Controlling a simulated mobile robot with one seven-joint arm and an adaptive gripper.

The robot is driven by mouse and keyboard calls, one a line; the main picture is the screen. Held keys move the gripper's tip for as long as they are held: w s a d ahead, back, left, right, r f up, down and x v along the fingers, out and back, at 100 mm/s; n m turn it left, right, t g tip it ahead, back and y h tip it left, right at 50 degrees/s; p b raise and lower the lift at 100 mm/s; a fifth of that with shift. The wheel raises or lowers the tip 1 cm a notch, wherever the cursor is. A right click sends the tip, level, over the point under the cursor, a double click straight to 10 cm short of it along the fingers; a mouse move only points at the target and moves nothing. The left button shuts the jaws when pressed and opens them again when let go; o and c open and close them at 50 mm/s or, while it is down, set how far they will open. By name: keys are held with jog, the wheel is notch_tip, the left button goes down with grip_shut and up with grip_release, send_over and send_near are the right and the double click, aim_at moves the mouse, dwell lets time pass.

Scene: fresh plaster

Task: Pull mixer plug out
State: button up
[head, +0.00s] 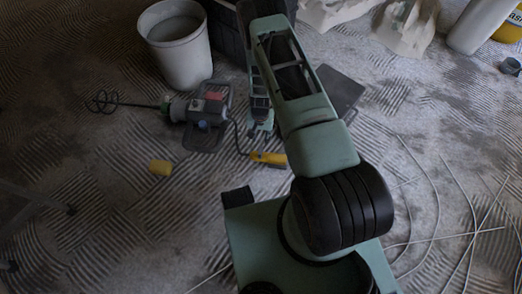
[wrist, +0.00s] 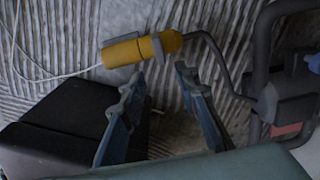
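The grey mixer (head: 207,112) lies on the floor with its dark whisk (head: 112,103) pointing left; part of its frame shows at the right of the wrist view (wrist: 283,95). A dark cord runs from it to a yellow plug and connector (head: 268,158), which lie on the floor and seem joined. In the wrist view the yellow pair (wrist: 122,53) has grey parts, and a pale cable leaves its left end. My gripper (wrist: 158,78) is open and empty, its fingertips apart and just short of the yellow pair. In the head view my gripper (head: 261,130) hangs between mixer and plug.
A pale bucket (head: 181,55) and a dark crate (head: 228,30) stand behind. A dark flat panel (head: 340,90) is right of my arm. Loose pale cable (head: 440,237) lies on the right. White sacks (head: 408,25) stand at the back.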

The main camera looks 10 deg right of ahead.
aim_at(260, 149)
jog(key=f+b, duration=0.2)
jog(key=f, duration=0.3)
jog(key=f+b, duration=0.2)
jog(key=f, duration=0.4)
jog(key=shift+s+a, duration=0.1)
jog(key=shift+s, duration=0.1)
grip_shut()
